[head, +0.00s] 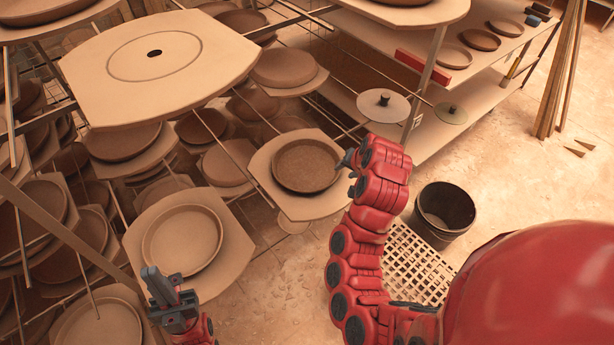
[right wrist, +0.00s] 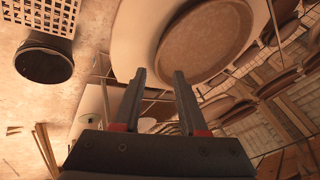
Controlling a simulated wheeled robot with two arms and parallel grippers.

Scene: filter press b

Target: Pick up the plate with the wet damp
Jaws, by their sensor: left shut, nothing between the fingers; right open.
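A round clay plate (head: 307,165) with a darker, speckled, damp-looking inside lies on a pale board (head: 262,168) at the middle of the rack. In the right wrist view the plate (right wrist: 208,42) and its board (right wrist: 130,40) fill the top middle. My right gripper (head: 347,160) is at the board's right side, close to the plate's rim. In the right wrist view its two fingers (right wrist: 160,78) stand apart with nothing between them; I cannot tell whether they touch the board. My left gripper (head: 160,283) is shut and empty at the lower left, in front of another plate (head: 183,240), which looks paler.
Rack rods and boards with several other plates crowd the left. A shelf unit (head: 440,120) stands at the back right. A black bucket (head: 443,208) and a grate (head: 405,265) are on the floor.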

